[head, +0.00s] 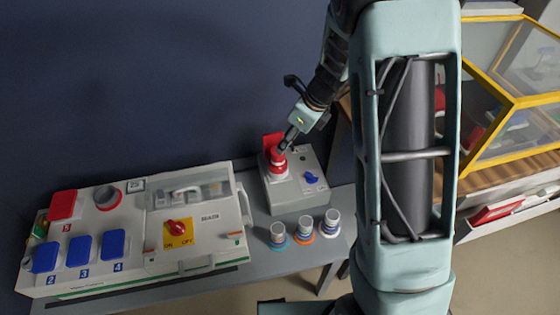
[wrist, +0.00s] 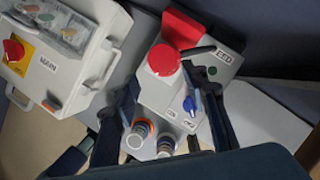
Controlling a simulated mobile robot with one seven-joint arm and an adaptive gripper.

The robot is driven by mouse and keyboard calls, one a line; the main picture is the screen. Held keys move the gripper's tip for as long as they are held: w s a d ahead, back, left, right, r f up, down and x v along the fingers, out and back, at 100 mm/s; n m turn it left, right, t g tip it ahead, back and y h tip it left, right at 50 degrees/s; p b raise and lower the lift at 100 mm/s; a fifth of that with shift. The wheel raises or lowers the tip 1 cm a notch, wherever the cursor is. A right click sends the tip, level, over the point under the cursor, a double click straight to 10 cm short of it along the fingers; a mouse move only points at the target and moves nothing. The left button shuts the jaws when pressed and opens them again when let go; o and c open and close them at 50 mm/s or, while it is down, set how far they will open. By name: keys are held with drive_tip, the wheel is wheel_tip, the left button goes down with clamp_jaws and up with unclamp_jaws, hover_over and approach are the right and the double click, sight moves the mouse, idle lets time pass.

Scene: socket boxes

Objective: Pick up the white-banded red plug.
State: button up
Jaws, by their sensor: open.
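The white-banded red plug (head: 278,162) stands upright on the small grey socket box (head: 300,203), in front of a raised red flap (head: 272,141). In the wrist view I see the plug's round red top (wrist: 163,60), with the flap (wrist: 183,28) behind it. My gripper (head: 285,146) is at the plug's upper right in the head view and partly covers it. In the wrist view my gripper (wrist: 168,85) has its dark fingers spread, with the plug top beyond and between them. I cannot tell whether a finger touches the plug.
A large panel box (head: 140,222) with blue covers and a red switch (head: 177,227) stands at left. A blue knob (head: 311,177) is beside the plug. A yellow-framed case (head: 512,95) is at right.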

sight(278, 161)
drive_tip(key=x, duration=0.3)
drive_tip(key=b+x, duration=0.1)
drive_tip(key=x, duration=0.2)
drive_tip(key=b+x, duration=0.1)
drive_tip(key=x, duration=0.2)
drive_tip(key=shift+w, duration=0.3)
drive_tip(key=shift+r, duration=0.1)
drive_tip(key=shift+c, duration=0.2)
drive_tip(key=c, duration=1)
drive_tip(key=shift+o, duration=0.2)
drive_tip(key=shift+r, duration=0.1)
